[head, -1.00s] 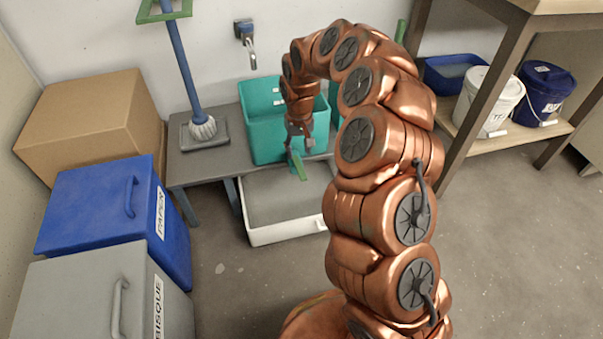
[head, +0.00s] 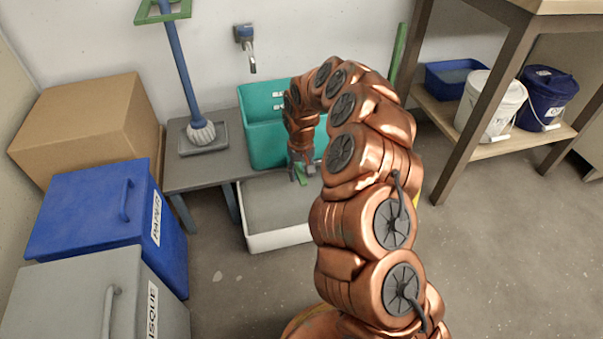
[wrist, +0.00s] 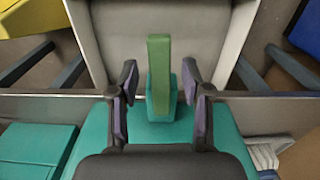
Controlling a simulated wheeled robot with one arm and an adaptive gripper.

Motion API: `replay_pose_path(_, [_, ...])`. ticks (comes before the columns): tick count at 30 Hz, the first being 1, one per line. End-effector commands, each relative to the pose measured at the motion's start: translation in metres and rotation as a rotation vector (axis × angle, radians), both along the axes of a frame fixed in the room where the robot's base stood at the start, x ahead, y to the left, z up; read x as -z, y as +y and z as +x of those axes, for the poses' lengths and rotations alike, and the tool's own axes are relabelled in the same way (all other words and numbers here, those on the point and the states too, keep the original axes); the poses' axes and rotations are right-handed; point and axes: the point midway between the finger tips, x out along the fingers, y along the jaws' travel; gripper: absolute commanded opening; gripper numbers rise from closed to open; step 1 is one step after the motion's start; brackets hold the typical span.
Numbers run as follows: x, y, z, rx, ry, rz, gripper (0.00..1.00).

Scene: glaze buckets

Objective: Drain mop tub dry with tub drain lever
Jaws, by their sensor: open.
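The teal mop tub (head: 262,135) stands on a low grey bench against the wall, partly hidden by my arm in the head view. The green tub drain lever (wrist: 159,72) sticks out from a small teal block on the tub's front; its end also shows in the head view (head: 301,176). My gripper (wrist: 160,80) is open, with one finger on each side of the lever and a gap visible on both sides. In the head view my gripper (head: 304,168) points down at the tub's front. The inside of the tub is hidden in the wrist view.
A white-rimmed grey basin (head: 280,240) sits on the floor below the lever. A mop (head: 186,85) stands in a grey tray on the bench. Blue (head: 90,215) and grey (head: 80,300) bins stand at left; a shelf with buckets (head: 490,105) stands at right.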

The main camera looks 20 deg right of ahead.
Motion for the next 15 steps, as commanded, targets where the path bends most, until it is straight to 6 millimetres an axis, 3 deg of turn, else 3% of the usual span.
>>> replay_pose_path(5, [-0.0004, 0.0, -0.0001, 0.0, 0.0, 0.0, 0.47])
replay_pose_path(15, [-0.0004, 0.0, -0.0002, 0.0, 0.001, 0.0, 0.11])
